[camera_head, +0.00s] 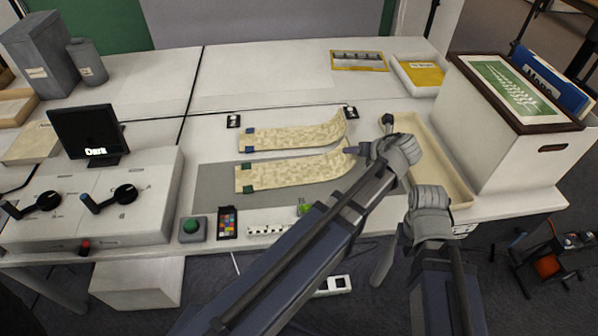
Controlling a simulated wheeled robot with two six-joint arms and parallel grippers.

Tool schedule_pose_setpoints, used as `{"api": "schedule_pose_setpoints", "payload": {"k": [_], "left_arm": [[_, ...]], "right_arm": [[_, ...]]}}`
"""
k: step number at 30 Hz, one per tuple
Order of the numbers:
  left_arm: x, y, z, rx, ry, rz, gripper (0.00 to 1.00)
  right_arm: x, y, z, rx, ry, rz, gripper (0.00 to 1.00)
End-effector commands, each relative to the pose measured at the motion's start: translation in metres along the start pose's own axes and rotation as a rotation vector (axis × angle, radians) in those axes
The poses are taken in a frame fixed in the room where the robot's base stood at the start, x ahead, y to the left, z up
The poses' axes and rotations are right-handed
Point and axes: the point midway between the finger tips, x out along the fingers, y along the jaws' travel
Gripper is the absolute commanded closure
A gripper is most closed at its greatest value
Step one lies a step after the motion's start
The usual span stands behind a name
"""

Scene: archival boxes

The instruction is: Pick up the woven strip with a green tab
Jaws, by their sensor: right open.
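The woven strip with green tabs (290,175) lies on the grey mat (215,190), nearer to me. Its green tabs (247,180) are at its left end, and its right end curves up. A second woven strip (290,138) with blue tabs lies just behind it. My arm links hide part of the mat's right side.
A shallow tray (455,180) and a white box with folders (505,150) stand at the right. A control panel (95,205) and small monitor (88,132) stand at the left. The back middle is clear.

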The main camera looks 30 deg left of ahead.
Motion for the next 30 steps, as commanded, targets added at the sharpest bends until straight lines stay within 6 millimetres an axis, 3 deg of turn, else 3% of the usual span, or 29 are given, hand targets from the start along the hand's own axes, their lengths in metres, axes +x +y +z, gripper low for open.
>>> {"api": "schedule_pose_setpoints", "payload": {"k": [1,6,14,27,30], "left_arm": [[0.012,-0.002,-0.003,-0.002,0.001,0.002,0.53],[0.036,-0.001,-0.003,-0.002,0.000,0.002,0.53],[0.038,0.000,0.000,0.000,0.000,0.000,0.53],[0.038,0.000,0.000,0.000,0.000,0.000,1.00],[0.038,0.000,0.000,0.000,0.000,0.000,1.00]], "right_arm": [[0.010,-0.001,-0.001,0.000,0.000,0.000,0.50],[0.026,-0.003,-0.002,0.000,0.000,0.000,0.50],[0.026,-0.003,-0.002,0.000,0.000,0.000,0.50],[0.026,-0.003,-0.002,0.000,0.000,0.000,0.50],[0.026,-0.003,-0.002,0.000,0.000,0.000,0.50]]}}
